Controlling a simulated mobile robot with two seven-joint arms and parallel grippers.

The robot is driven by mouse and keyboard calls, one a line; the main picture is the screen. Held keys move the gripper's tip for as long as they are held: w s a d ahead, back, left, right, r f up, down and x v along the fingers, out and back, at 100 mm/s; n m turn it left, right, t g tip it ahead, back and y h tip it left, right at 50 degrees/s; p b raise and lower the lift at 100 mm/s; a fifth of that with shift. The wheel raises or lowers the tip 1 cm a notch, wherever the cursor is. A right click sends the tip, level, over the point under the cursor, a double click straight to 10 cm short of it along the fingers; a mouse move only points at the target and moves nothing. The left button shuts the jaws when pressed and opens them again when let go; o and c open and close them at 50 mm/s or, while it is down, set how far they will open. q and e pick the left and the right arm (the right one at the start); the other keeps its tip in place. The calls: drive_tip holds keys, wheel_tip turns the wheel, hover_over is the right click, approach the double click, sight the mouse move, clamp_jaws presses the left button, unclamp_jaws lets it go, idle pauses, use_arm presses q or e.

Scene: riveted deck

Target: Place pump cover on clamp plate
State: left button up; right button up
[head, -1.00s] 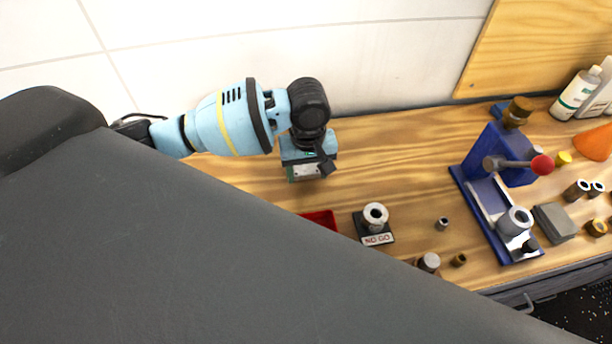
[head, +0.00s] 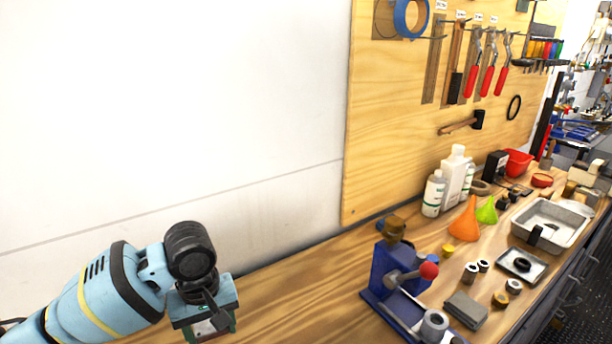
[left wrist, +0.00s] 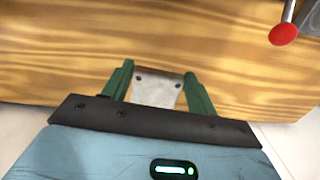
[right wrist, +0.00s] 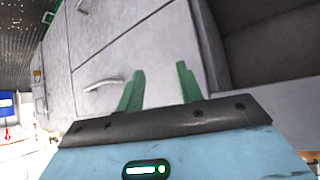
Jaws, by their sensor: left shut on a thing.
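The pump cover appears to be the flat pale-grey metal plate with small dark holes (left wrist: 156,92) in the left wrist view. My left gripper (left wrist: 158,70) is shut on it, with a green finger on each side. In the head view the left gripper (head: 208,328) points down over the bench at the lower left, and its lower end is partly cut off. My right gripper (right wrist: 160,68) is open and empty, in front of grey drawer fronts. I cannot pick out the clamp plate in any view.
A blue press (head: 395,270) with a red-knobbed lever stands on the wooden bench (head: 300,290), right of my left gripper. Bottles (head: 455,178), an orange funnel (head: 465,220), a grey block (head: 466,309) and a grey tray (head: 550,224) lie farther right. Bench between gripper and press is clear.

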use_arm(q)
drive_tip(key=s+m, duration=0.1)
drive_tip(key=m, duration=0.1)
drive_tip(key=s+r+m, duration=0.1)
drive_tip(key=m, duration=0.1)
drive_tip(key=s+a+r+m, duration=0.1)
drive_tip(key=s+m, duration=0.1)
drive_tip(key=shift+r, duration=0.25)
idle(0.3)
